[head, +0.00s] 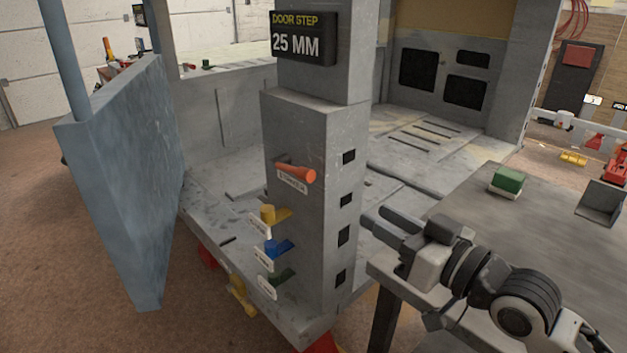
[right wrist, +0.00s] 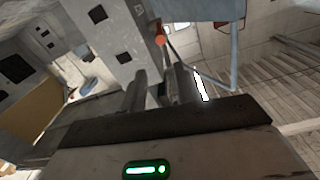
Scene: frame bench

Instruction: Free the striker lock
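An orange handle (head: 297,173) sticks out from the grey post (head: 310,120), above a small white label that seems to read "STRIKER". The handle also shows as an orange tip in the right wrist view (right wrist: 160,39), beyond my fingers. Below it on the post are a yellow lever (head: 270,214), a blue lever (head: 278,247) and a green lever (head: 283,275), each beside a white tag. My right gripper (head: 376,217) is to the right of the post, apart from the handle. Its two fingers (right wrist: 159,74) stand apart with nothing seen held. My left gripper is out of view.
A blue-grey door (head: 125,180) stands swung out at the left. A sign (head: 302,38) above reads "DOOR STEP 25 MM". A grey table (head: 540,225) with a green block (head: 508,180) lies under my right arm. Open floor lies front left.

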